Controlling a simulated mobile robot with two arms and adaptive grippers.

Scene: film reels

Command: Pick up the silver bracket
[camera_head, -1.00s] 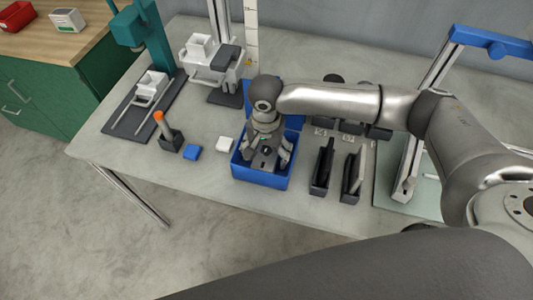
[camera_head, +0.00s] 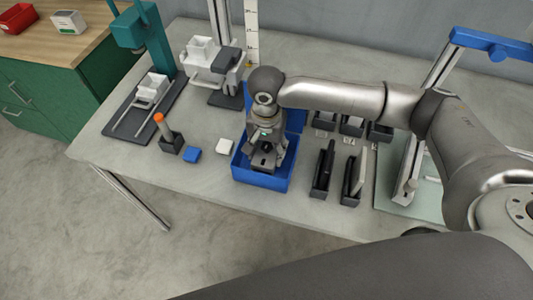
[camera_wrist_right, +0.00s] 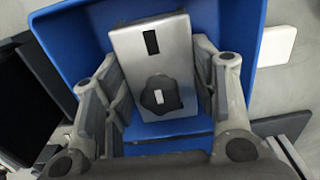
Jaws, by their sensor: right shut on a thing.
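The silver bracket (camera_wrist_right: 178,50) is a flat grey metal piece with a dark slot and a black knob. In the right wrist view it lies between the two fingers of my right gripper (camera_wrist_right: 160,75), inside the blue bin (camera_wrist_right: 262,25). My right gripper (camera_head: 265,158) points down into the blue bin (camera_head: 262,181) in the head view and is shut on the bracket, one finger along each side. In the head view the bracket is mostly hidden by the gripper. I cannot tell whether it touches the bin floor. My left gripper is not in view.
A white block (camera_head: 224,146), a blue block (camera_head: 193,154) and an orange-topped tool in a black holder (camera_head: 171,143) stand left of the bin. Black narrow holders (camera_head: 322,170) stand close on its right. The table's front edge is near the bin.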

